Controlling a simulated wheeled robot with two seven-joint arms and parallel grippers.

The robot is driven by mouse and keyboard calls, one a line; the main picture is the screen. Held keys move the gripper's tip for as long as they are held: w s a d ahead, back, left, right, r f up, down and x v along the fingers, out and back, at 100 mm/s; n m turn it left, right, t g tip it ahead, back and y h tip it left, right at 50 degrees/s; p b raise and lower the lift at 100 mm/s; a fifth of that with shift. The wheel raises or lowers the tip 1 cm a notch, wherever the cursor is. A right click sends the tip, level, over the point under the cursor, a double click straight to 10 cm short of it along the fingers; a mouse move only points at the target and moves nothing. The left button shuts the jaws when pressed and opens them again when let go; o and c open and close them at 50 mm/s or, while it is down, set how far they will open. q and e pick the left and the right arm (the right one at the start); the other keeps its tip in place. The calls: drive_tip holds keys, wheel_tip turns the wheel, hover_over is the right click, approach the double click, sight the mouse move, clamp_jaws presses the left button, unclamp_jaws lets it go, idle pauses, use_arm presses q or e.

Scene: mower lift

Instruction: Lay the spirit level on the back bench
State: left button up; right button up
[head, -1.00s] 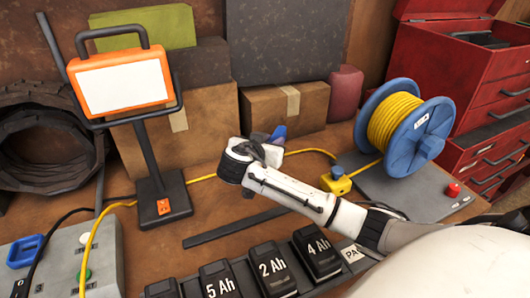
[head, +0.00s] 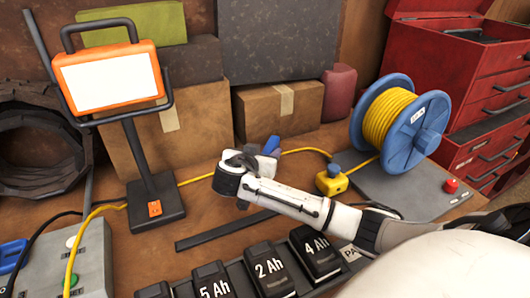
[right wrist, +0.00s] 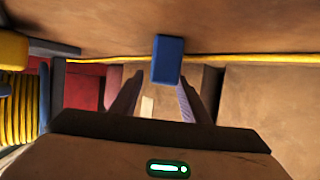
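The spirit level, as far as I can make it out, is the small blue piece (head: 271,145) at my right gripper (head: 262,160) in the head view. In the right wrist view the blue block (right wrist: 167,60) sits between the fingertips of the right gripper (right wrist: 161,82), and the fingers appear closed on it. Only its blue end shows; the gripper hides the rest in the head view. The gripper is above the bench (head: 215,212), in front of the cardboard boxes. My left gripper is not in view.
A work lamp (head: 109,80) stands at the left, and a cable reel (head: 400,125) at the right. A yellow cable crosses the bench behind the gripper. A dark flat bar (head: 222,231) and several battery packs (head: 268,268) lie in front. Cardboard boxes (head: 258,113) line the back.

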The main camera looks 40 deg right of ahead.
drive_tip(key=shift+a+r+p, duration=0.15)
drive_tip(key=shift+r+p, duration=0.15)
drive_tip(key=p+v, duration=0.2)
drive_tip(key=v, duration=0.2)
drive_tip(key=shift+s+a+r, duration=0.1)
drive_tip(key=shift+s+a, duration=0.1)
drive_tip(key=shift+a, duration=0.1)
drive_tip(key=v, duration=0.5)
drive_tip(key=shift+s+a, duration=0.2)
drive_tip(key=shift+a, duration=0.15)
drive_tip(key=shift+s+a+r, duration=0.3)
drive_tip(key=shift+a, duration=0.15)
